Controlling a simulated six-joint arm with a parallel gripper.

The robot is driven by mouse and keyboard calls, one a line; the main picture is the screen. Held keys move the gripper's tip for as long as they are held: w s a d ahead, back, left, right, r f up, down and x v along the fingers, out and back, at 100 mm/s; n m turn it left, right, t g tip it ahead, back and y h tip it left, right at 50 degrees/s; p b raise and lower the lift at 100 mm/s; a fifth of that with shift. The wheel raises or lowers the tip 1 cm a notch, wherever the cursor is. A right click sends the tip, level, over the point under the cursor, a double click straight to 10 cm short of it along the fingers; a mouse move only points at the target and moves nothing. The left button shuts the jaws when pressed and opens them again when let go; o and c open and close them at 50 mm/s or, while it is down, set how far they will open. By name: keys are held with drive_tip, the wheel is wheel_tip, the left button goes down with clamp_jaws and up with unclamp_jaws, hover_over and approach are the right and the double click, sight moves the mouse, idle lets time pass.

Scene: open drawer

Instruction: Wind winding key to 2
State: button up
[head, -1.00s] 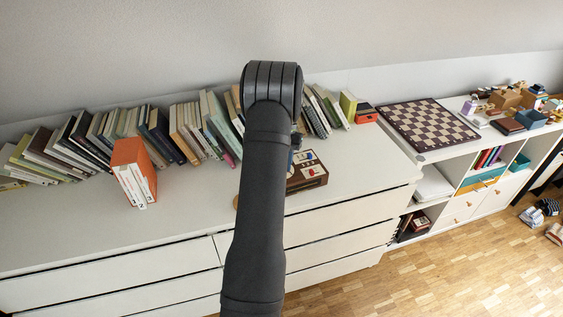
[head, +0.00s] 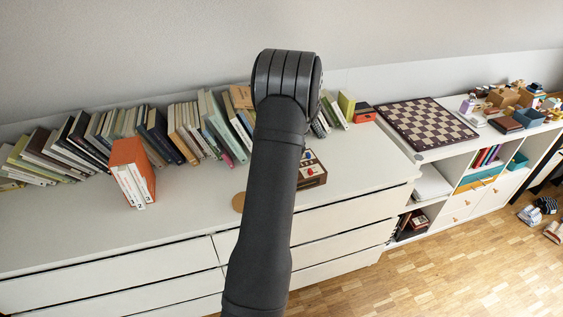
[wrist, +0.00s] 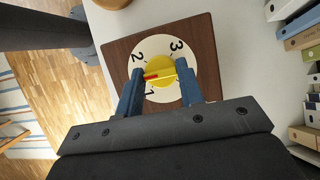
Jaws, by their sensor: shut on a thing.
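The yellow winding key (wrist: 165,72) sits at the middle of a white dial (wrist: 180,93) on a dark wooden panel (wrist: 116,51) in the wrist view. The dial carries the numerals 1, 2 and 3. The key's red pointer (wrist: 151,77) points left, between the 1 and the 2. My gripper (wrist: 161,75) is shut on the key, with a blue finger at each side of it. In the head view my arm hides the gripper and the key; part of a brown box with a panel (head: 313,170) shows to its right.
A row of leaning books (head: 75,142) stands along the wall. An orange-covered book set (head: 133,170) stands at the left. A round brown disc (head: 239,202) lies left of my arm. A chessboard (head: 428,123) lies on the right shelf. The dresser top at front left is clear.

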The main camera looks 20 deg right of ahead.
drive_tip(key=m+t, duration=0.1)
drive_tip(key=m, duration=0.3)
drive_tip(key=shift+s+m+t, duration=0.2)
drive_tip(key=shift+m+t, duration=0.1)
drive_tip(key=shift+t, duration=0.1)
drive_tip(key=shift+m+t+h, duration=0.5)
drive_tip(key=shift+m+t, duration=0.1)
drive_tip(key=shift+m, duration=1.3)
drive_tip(key=o, duration=1)
drive_tip(key=v, duration=1.7)
drive_tip(key=shift+s+a+r, duration=0.15)
drive_tip(key=shift+s+r, duration=0.05)
drive_tip(key=shift+s, duration=0.05)
drive_tip(key=shift+f, duration=0.15)
